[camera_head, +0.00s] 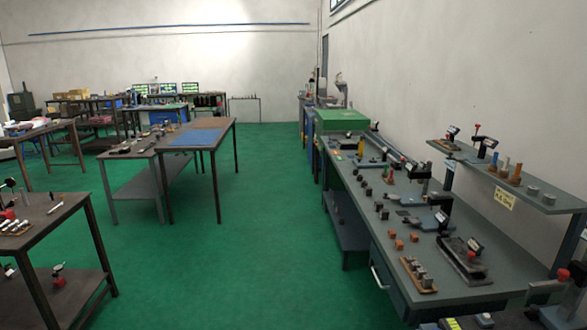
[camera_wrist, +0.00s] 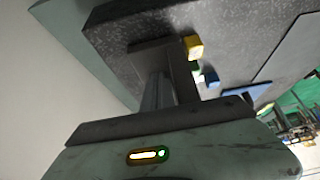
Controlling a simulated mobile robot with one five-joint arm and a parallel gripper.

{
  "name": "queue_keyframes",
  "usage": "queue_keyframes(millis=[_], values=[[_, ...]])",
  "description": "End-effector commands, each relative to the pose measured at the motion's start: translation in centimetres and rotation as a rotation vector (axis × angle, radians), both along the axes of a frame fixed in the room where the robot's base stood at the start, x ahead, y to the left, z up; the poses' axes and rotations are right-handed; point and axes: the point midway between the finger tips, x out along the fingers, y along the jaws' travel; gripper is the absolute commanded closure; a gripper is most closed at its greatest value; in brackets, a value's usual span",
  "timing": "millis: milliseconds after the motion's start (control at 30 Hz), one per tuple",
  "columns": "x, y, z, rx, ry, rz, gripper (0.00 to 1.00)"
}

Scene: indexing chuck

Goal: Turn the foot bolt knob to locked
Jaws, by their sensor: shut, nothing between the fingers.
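My gripper (camera_wrist: 165,62) shows in the wrist view as dark fingers held together above its grey-green body, with nothing between them. It does not show in the head view. I cannot make out which thing is the foot bolt knob. In the head view, a dark fixture with a red knob (camera_head: 471,254) lies on the right bench, and another red knob (camera_head: 563,275) shows at the lower right edge. Both are too small to tell how they are turned. In the wrist view, no knob is clear.
A long grey bench (camera_head: 455,290) with small parts runs along the right wall, under a raised shelf (camera_head: 545,203). Tables (camera_head: 205,133) stand at left. The green floor (camera_head: 250,250) between is clear. A dark speckled slab (camera_wrist: 115,35) and yellow block (camera_wrist: 193,47) lie beyond my fingers.

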Motion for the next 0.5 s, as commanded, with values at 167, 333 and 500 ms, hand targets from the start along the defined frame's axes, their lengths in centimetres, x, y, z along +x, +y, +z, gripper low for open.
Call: queue_keyframes(millis=[167,333,500], values=[[-0.1,0.0,2.1,0.000,0.001,-0.001,1.00],[-0.1,-0.1,4.7,0.000,0.001,-0.001,1.00],[-0.1,-0.1,6.3,0.000,0.001,-0.002,1.00]])
